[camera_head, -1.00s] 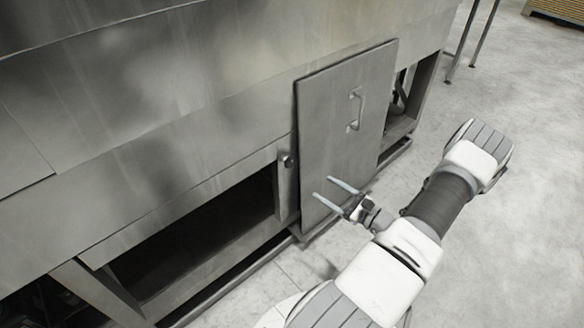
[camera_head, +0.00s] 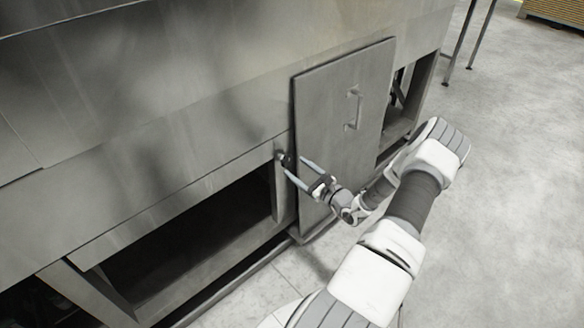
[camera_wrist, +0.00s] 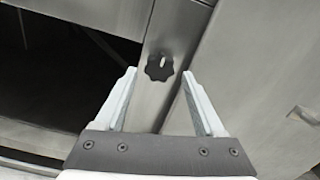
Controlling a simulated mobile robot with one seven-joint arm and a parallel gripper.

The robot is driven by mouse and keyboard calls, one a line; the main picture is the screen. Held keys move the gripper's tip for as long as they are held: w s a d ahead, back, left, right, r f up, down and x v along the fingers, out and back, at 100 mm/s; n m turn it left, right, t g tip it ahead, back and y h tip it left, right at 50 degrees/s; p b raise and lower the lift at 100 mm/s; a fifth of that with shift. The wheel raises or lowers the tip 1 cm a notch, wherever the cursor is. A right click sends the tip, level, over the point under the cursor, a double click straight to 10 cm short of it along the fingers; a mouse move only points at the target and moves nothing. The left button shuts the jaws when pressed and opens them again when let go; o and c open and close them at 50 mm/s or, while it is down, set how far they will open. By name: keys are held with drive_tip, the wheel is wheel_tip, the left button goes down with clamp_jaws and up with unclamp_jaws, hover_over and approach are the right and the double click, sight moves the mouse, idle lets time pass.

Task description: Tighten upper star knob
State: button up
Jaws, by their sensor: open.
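The upper star knob (camera_wrist: 160,67) is a small dark lobed knob on a narrow steel post (camera_wrist: 165,35), between the dark opening and the door panel. In the head view the knob (camera_head: 283,158) sits just left of the door's (camera_head: 342,130) left edge. My gripper (camera_head: 294,168) is open and empty, its two pale fingers pointing at the knob. In the wrist view my gripper (camera_wrist: 158,75) has one finger on each side of the knob's line, with the knob just past the fingertips and apparently untouched. No lower knob can be made out.
The door has a metal bar handle (camera_head: 353,108) on its upper right. A dark open bay (camera_head: 190,235) lies left of the post, with a lower frame rail (camera_head: 225,283) below it. Clear concrete floor (camera_head: 500,200) extends to the right.

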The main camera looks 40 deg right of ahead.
sight(289, 162)
drive_tip(key=shift+w+a+b, duration=0.15)
drive_tip(key=shift+w+b, duration=0.15)
drive_tip(key=shift+w, duration=1.35)
drive_tip(key=c, duration=1.1)
